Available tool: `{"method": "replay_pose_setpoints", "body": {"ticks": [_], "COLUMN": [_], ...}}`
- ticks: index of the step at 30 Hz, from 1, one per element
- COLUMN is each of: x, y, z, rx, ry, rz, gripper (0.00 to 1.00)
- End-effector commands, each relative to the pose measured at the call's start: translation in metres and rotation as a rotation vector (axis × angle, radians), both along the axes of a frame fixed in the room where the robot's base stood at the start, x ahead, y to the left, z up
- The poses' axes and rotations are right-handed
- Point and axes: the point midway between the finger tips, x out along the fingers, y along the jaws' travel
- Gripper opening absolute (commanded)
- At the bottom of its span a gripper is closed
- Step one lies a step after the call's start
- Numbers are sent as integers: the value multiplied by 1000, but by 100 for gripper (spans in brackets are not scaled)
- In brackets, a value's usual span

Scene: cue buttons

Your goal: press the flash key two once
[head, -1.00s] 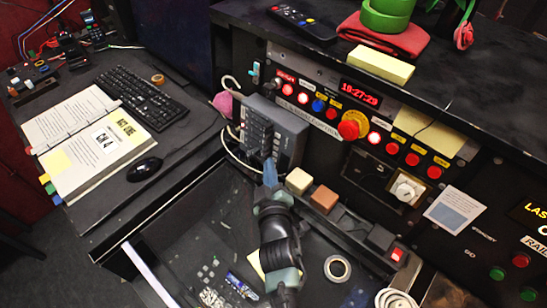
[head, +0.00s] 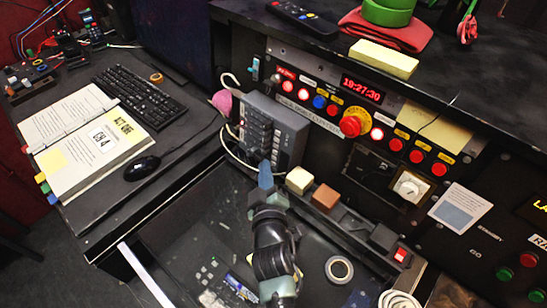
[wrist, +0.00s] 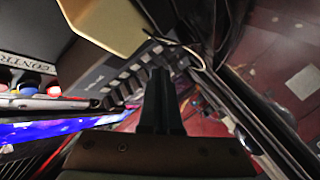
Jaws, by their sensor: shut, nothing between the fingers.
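A grey key box (head: 290,128) with a column of dark keys (head: 257,130) stands against the console's left end. The labels on its keys are too small to read, so I cannot tell which is flash key two. My gripper (head: 265,168) is shut and empty, its tip close to the lower end of the key column. In the wrist view the shut fingers (wrist: 160,88) point towards the box, and its row of keys (wrist: 128,80) runs just to the left of them. I cannot tell whether the tip touches a key.
A cream block (head: 299,180) and a brown block (head: 325,197) lie just right of my gripper. The console has a red mushroom button (head: 354,122) and several round buttons. A pink item (head: 222,101) and a cable are left of the box. An open binder (head: 100,145) lies left.

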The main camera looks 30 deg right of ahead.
Motion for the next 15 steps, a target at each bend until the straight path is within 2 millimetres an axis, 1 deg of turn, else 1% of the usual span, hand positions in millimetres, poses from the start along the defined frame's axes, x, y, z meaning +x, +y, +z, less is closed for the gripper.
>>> {"method": "replay_pose_setpoints", "body": {"ticks": [1,5,12,15], "x": [-1,-6,-13,-16], "y": [5,17,38,43], "z": [-3,-3,2,4], "rx": [-1,-1,0,-1], "ry": [-1,-1,0,0], "rz": [4,4,3,2], "gripper": [0,0,0,0]}}
